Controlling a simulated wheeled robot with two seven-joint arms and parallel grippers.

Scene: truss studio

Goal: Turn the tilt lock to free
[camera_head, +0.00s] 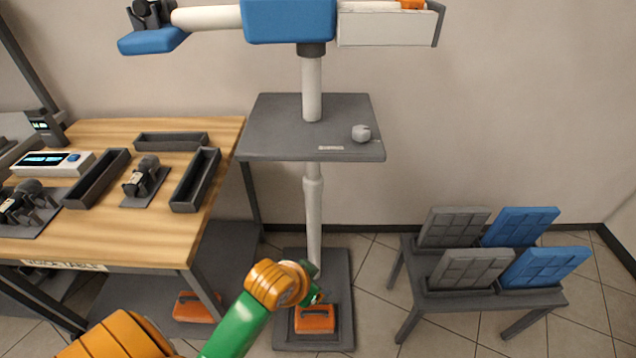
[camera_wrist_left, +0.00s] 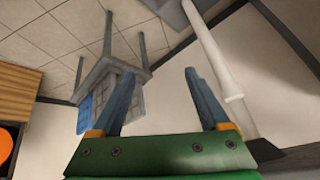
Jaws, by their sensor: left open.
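A small light grey knob (camera_head: 361,133), possibly the tilt lock, sits on the right side of a dark grey plate (camera_head: 270,125) fixed to a pale upright column (camera_head: 312,90). A small label lies in front of it, too small to read. My left gripper (camera_head: 316,290) is low in front of the column base, well below the plate; my wrist partly hides it. In the left wrist view, its two fingers (camera_wrist_left: 159,73) are apart with nothing between them. The column (camera_wrist_left: 215,55) shows beyond the right finger. My right gripper is not in view.
A wooden table (camera_head: 225,140) with dark trays and devices stands left. A low grey stand (camera_head: 480,302) holding blue and grey panels stands right. An orange case (camera_head: 315,320) rests on the column's base (camera_head: 340,270). A blue head (camera_head: 290,20) tops the column.

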